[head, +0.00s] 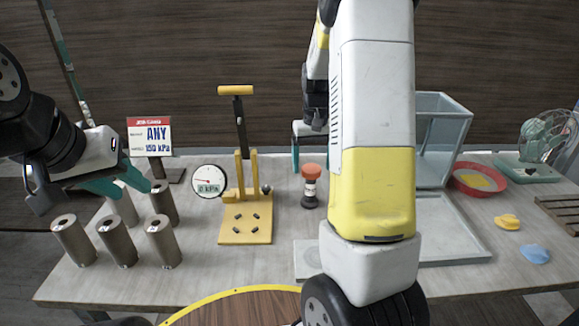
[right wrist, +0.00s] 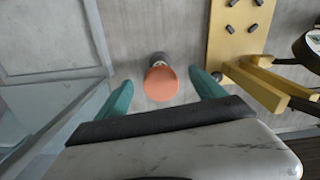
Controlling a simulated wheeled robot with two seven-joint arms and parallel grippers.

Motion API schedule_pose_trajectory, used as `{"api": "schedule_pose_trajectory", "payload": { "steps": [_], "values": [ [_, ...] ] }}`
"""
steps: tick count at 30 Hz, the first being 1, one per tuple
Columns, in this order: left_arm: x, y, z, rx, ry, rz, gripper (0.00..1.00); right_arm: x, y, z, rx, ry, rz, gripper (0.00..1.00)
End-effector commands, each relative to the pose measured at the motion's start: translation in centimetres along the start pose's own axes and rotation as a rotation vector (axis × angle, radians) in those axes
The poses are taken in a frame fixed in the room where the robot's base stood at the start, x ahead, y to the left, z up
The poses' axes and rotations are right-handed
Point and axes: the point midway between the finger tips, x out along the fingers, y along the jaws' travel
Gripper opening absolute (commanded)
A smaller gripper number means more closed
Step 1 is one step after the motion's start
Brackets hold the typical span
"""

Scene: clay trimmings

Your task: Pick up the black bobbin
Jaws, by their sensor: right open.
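A small upright piece with an orange-red round top, a pale band and a black body (head: 309,192) stands on the table; it is the only thing here that looks like the black bobbin. In the right wrist view its orange top (right wrist: 161,84) lies between my two teal fingers, with a gap on each side. My right gripper (head: 309,156) is open and empty; in the head view it shows just behind the piece, partly hidden by my arm. My left gripper (head: 137,189) is open, its fingers apart over the metal cylinders at the left.
Several metal cylinders (head: 117,242) stand at the left. A yellow press (head: 246,222) with a gauge (head: 209,181) is left of the piece. A grey tray (head: 452,235), a clear-sided box (head: 445,140), a red bowl (head: 462,189) and a fan (head: 545,138) are at the right.

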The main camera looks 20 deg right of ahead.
Motion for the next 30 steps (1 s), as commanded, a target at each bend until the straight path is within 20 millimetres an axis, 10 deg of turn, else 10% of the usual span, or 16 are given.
{"api": "schedule_pose_trajectory", "payload": {
  "steps": [30],
  "values": [
    [0.0,0.0,0.0,0.0,0.0,0.0,0.36,8.3,0.3,-0.7,0.0,-0.008,0.007,0.79]
  ]
}}
